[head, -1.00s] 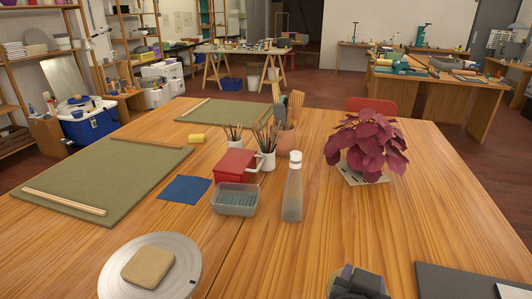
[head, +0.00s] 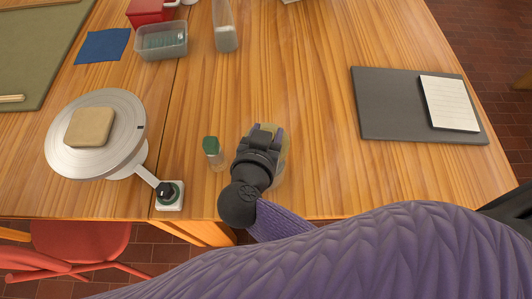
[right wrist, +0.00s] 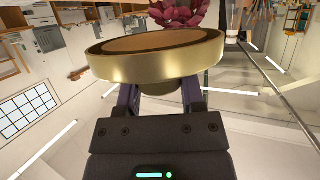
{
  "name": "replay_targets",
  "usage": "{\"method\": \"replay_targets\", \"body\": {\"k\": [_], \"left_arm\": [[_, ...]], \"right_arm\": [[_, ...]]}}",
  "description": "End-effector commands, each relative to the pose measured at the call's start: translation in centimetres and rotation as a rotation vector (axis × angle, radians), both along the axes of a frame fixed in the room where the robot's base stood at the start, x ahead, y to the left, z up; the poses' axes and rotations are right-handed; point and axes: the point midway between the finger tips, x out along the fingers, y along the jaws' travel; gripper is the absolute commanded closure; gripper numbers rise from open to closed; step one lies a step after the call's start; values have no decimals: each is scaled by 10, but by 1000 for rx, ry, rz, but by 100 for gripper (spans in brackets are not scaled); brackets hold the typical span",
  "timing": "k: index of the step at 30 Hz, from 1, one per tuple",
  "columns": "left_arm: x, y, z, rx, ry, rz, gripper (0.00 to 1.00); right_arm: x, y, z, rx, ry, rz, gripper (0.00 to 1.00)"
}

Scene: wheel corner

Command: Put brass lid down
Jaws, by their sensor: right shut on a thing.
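My right gripper (head: 266,132) is over the front part of the wooden table, seen from above in the head view. In the right wrist view it is shut on the brass lid (right wrist: 155,65), a round disc with a shiny brass rim and a brown face. The lid's knob side is toward the fingers, and the fingers partly hide it. My left gripper is not in view.
A green-capped bottle (head: 212,153) stands close left of the gripper. Further left is a round metal wheel (head: 62,155) bearing a tan block (head: 90,127). A dark board (head: 385,105) with a white pad (head: 450,103) lies right. Bare table (head: 315,75) lies between.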

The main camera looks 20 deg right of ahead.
Motion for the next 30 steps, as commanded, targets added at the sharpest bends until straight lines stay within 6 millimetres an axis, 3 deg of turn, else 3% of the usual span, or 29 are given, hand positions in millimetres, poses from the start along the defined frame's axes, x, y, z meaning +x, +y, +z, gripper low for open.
{"method": "replay_targets", "body": {"k": [6,10,16,17,21,22,30], "left_arm": [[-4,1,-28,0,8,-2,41],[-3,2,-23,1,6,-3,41],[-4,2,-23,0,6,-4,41],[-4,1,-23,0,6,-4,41],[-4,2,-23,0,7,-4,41],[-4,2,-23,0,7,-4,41],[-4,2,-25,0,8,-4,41]], "right_arm": [[0,0,-50,-3,3,0,100],[0,0,-61,-1,2,-1,100],[0,0,-60,1,0,0,100],[0,0,-61,1,0,0,48],[0,0,-60,1,0,0,19],[0,0,-60,1,0,0,15],[0,0,-62,1,0,0,15]]}}
